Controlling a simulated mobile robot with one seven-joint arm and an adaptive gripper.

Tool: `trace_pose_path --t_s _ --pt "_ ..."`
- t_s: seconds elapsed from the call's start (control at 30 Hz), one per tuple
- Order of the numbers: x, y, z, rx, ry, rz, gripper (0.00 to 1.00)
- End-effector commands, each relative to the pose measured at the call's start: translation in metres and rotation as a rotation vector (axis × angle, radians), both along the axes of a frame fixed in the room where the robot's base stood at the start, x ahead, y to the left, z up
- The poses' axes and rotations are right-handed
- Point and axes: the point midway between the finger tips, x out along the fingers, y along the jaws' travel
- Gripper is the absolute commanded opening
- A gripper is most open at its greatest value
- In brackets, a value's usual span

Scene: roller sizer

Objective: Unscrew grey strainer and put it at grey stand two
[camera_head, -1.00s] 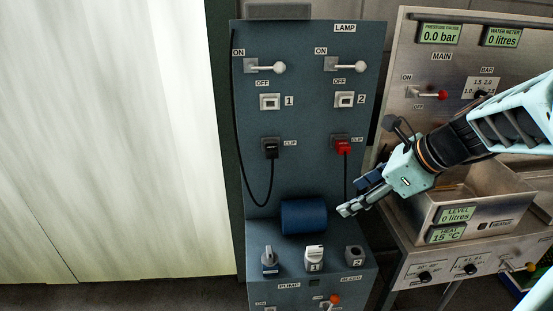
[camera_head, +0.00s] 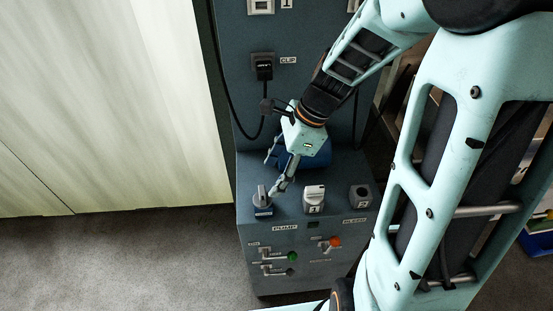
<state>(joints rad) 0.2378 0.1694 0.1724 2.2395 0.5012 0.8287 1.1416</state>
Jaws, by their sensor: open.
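The grey strainer (camera_head: 262,204), a small knob-topped piece, stands upright at the left of the pump's top ledge. My gripper (camera_head: 272,174) is open and empty, just above and to the right of it. One fingertip is close beside the strainer; I cannot tell whether it touches. Grey stand two (camera_head: 360,197), a grey block marked 2 with a dark opening on top, is at the right end of the ledge. Nothing shows in its opening. Between them is a block marked 1 (camera_head: 314,200) with a whitish piece on top.
A blue cylinder (camera_head: 316,157) lies behind the ledge, partly hidden by my gripper. A black clip (camera_head: 263,68) with a hanging cable is on the panel above. Levers with a green knob (camera_head: 292,257) and an orange knob (camera_head: 334,242) are on the front face.

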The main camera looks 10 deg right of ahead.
Motion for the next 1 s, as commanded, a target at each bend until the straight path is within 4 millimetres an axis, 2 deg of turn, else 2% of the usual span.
trace_pose_path --t_s 0.03,0.2,0.4,0.6,0.87,1.0 --pt "-0.002 0.004 -0.011 0.001 0.005 0.002 0.58" --pt "-0.001 0.016 -0.041 0.002 0.005 0.001 0.58" --pt "-0.001 0.028 -0.067 0.002 0.003 0.000 0.58" --pt "0.000 0.033 -0.079 0.001 0.001 -0.001 0.58" --pt "0.000 0.033 -0.080 0.001 0.000 -0.001 0.58" --pt "0.000 0.033 -0.080 0.001 0.000 -0.001 0.46"
